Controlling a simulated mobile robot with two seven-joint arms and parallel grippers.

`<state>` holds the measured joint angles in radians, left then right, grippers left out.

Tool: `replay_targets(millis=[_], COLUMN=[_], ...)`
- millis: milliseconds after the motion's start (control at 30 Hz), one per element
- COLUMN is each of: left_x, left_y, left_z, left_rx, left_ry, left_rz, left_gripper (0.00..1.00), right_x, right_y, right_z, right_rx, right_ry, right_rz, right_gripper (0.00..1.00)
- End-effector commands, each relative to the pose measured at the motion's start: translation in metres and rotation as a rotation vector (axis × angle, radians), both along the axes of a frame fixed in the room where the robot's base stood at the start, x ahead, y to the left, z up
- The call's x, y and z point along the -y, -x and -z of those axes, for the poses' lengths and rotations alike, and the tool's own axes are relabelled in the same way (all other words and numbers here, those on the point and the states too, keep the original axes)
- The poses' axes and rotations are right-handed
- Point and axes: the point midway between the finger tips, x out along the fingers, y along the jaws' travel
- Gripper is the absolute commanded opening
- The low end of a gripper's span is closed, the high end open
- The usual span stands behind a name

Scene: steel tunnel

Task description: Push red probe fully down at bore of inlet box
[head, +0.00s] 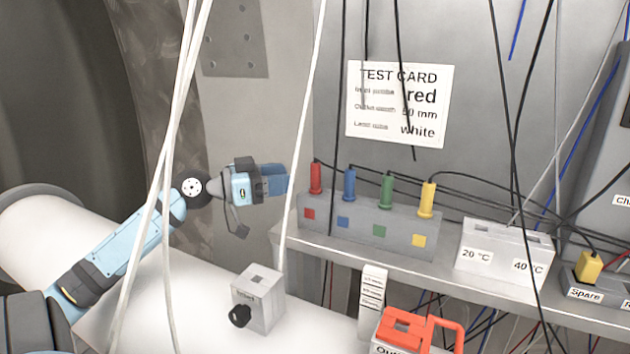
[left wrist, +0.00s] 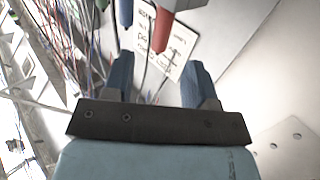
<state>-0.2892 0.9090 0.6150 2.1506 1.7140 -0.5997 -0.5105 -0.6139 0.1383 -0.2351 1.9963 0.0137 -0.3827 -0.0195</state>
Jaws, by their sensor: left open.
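The red probe (head: 315,179) stands upright in the leftmost place of a grey rack (head: 370,228), above a red square. My left gripper (head: 279,180) is open and empty, just left of the red probe at about its height. In the left wrist view, the red probe (left wrist: 163,28) shows ahead of the gap between the blue fingers (left wrist: 156,72), apart from both. The inlet box (head: 266,312), a small grey box with a bore on top and a black knob, sits on the white pipe, below and left of the rack. My right gripper is not in view.
Blue (head: 349,184), green (head: 387,190) and yellow (head: 427,199) probes stand in the same rack. A white 20/40 °C block (head: 505,250) is on the shelf. A red-topped box (head: 405,332) is below. Cables hang in front; a test card (head: 396,104) is behind.

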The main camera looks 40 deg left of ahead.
Motion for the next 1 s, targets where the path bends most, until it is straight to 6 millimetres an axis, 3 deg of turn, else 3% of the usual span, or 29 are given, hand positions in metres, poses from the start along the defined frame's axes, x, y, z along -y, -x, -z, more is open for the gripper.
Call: replay_targets(millis=[200, 433, 800, 1000], left_x=[0.016, 0.022, 0.041, 0.043], left_y=[-0.032, -0.043, -0.081, -0.086], left_z=[-0.003, -0.004, -0.01, -0.007], left_rx=[0.0, 0.0, 0.001, -0.001], left_ry=[-0.004, -0.001, 0.0, 0.0], left_rz=[0.0, 0.0, -0.002, -0.002], left_gripper=[0.52, 0.52, 0.52, 0.52], right_x=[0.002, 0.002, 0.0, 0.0], right_y=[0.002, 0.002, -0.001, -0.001], right_z=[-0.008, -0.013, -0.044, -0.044], right_rx=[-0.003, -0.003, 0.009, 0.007], right_ry=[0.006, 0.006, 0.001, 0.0], right_rz=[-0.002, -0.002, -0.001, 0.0], right_gripper=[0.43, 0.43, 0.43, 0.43])
